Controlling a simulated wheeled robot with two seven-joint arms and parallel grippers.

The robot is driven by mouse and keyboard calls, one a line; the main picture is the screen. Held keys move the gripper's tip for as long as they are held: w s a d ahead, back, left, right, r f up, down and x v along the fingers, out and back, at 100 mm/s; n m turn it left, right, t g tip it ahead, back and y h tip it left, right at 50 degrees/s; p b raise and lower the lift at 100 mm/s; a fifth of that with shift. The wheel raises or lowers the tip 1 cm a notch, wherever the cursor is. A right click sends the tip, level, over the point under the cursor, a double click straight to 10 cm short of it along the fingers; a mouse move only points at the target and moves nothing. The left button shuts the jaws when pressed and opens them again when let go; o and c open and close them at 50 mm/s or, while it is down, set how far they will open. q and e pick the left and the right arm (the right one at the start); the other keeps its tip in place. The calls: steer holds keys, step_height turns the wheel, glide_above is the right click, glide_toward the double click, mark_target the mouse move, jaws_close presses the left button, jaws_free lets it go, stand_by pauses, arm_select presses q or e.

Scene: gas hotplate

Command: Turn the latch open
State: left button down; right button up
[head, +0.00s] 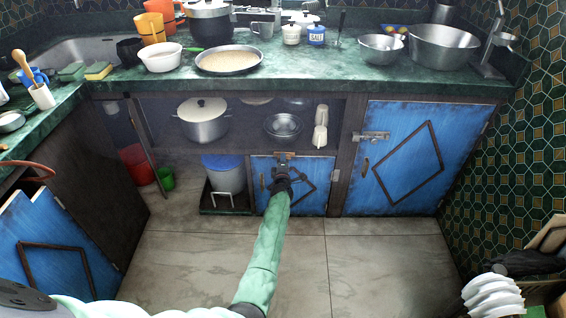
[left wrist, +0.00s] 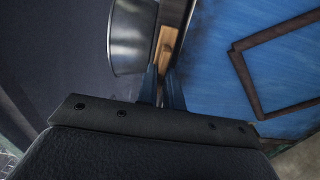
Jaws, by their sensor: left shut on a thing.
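The small blue door (head: 312,188) with a brown diamond trim stands under the counter. A small wooden latch (head: 283,155) sits at its top edge; in the left wrist view the wooden piece (left wrist: 165,47) lies just beyond my fingers, upright along the door's edge. My left gripper (head: 281,172) reaches up to it from the front, and its two dark fingers (left wrist: 162,82) are shut on the lower end of the wood. The exact contact is partly hidden by the fingers. My right gripper is out of view.
A larger blue door (head: 405,158) with a metal bolt (head: 371,136) is to the right. A pot with a blue lid (head: 224,173) stands left of the small door. Pans and bowls crowd the green counter (head: 330,72). The tiled floor (head: 180,245) in front is clear.

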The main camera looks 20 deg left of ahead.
arm_select(q)
steer(key=shift+s+f, duration=0.1)
steer(key=shift+f, duration=0.05)
stand_by(0.4)
steer(key=c, duration=1.5)
jaws_free()
steer(key=shift+a, duration=0.1)
steer(key=shift+c, duration=0.2)
